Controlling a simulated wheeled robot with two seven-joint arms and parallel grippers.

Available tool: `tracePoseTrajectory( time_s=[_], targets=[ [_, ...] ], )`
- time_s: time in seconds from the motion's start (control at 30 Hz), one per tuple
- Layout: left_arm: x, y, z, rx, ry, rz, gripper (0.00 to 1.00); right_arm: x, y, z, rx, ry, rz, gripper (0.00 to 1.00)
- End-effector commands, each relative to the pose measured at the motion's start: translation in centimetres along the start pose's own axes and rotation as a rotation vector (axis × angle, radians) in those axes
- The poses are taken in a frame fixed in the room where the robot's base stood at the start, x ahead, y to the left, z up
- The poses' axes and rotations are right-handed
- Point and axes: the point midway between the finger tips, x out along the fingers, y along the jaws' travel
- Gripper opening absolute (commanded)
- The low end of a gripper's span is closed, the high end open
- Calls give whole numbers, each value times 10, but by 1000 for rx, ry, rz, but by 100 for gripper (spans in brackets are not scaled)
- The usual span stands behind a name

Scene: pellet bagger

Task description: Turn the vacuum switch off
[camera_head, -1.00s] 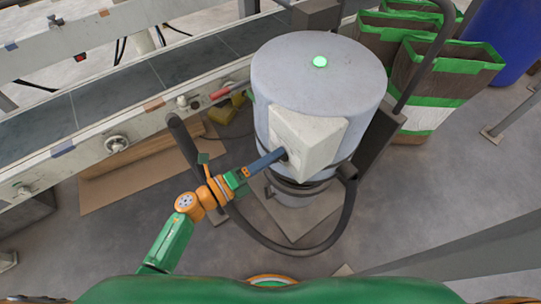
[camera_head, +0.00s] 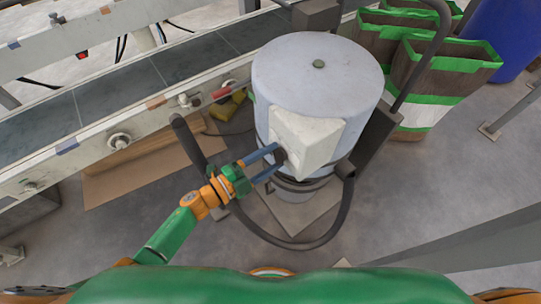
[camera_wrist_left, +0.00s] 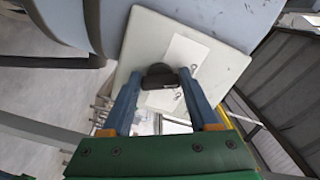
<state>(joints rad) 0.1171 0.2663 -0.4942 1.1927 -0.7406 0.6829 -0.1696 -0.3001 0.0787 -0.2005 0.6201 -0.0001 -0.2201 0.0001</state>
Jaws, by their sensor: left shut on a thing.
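The vacuum (camera_head: 350,75) is a large pale grey drum with a dull, unlit lamp (camera_head: 319,64) on its top. A white switch box (camera_head: 318,135) sticks out from its near side; it also shows in the left wrist view (camera_wrist_left: 222,66). A dark switch knob (camera_wrist_left: 160,72) sits on the box face. My left gripper (camera_head: 277,157) reaches the box from the left. In the left wrist view its blue fingers (camera_wrist_left: 160,82) are shut on the knob, one on each side. My right gripper is not in view.
A black hose (camera_head: 290,243) loops around the vacuum's near side. A conveyor (camera_head: 110,92) with red and grey fittings runs along the left. Brown and green bags (camera_head: 440,80) and a blue barrel (camera_head: 500,40) stand at the right. A grey beam (camera_head: 450,245) crosses the lower right.

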Motion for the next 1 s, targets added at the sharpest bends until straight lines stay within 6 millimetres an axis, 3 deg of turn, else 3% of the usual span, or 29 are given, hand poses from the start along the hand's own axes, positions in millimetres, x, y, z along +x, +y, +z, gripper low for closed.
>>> tracePoseTrajectory(
  time_s=[0.73, 0.77, 0.8, 0.87, 1.0],
  targets=[
    [0, 1, 0, -78, 1, 2, 4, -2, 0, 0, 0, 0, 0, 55],
    [0, 1, 0, -78, 1, 2, 68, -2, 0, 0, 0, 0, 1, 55],
    [0, 1, 0, -78, 1, 1, 79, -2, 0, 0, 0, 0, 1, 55],
    [0, 1, 0, -77, 1, 1, 90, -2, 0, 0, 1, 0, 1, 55],
    [0, 1, 0, -76, 1, 1, 90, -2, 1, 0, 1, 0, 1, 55]
  ],
)
